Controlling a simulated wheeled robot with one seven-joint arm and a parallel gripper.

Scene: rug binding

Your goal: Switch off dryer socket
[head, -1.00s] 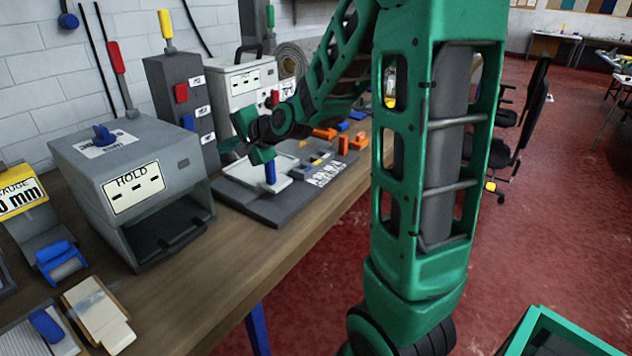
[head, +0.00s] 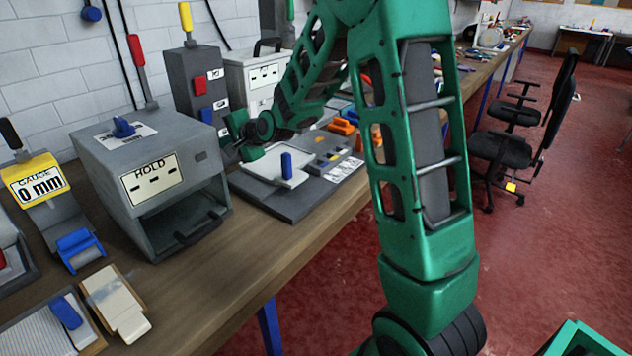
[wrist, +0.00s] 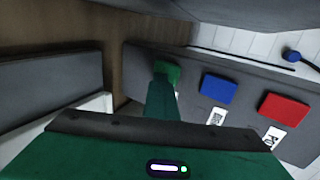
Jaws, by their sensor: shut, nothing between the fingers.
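A grey switch tower (head: 182,69) stands against the wall with a red switch (head: 200,86) and a blue switch (head: 205,115) on its face. Beside them are small labels, too small to read. In the wrist view the blue switch (wrist: 219,88) and red switch (wrist: 284,110) show to the right, with a bright green patch (wrist: 168,71), apparently a third switch, at my fingertips. My gripper (wrist: 161,92) is shut and empty. It also shows in the head view (head: 228,142), low before the tower, hiding its lower face. I cannot tell whether it touches the green switch.
A grey box marked HOLD (head: 150,180) stands left of my gripper. A grey press base with a blue handle (head: 287,165) lies to the right. A pale cabinet (head: 250,80) stands behind. The bench front edge is clear.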

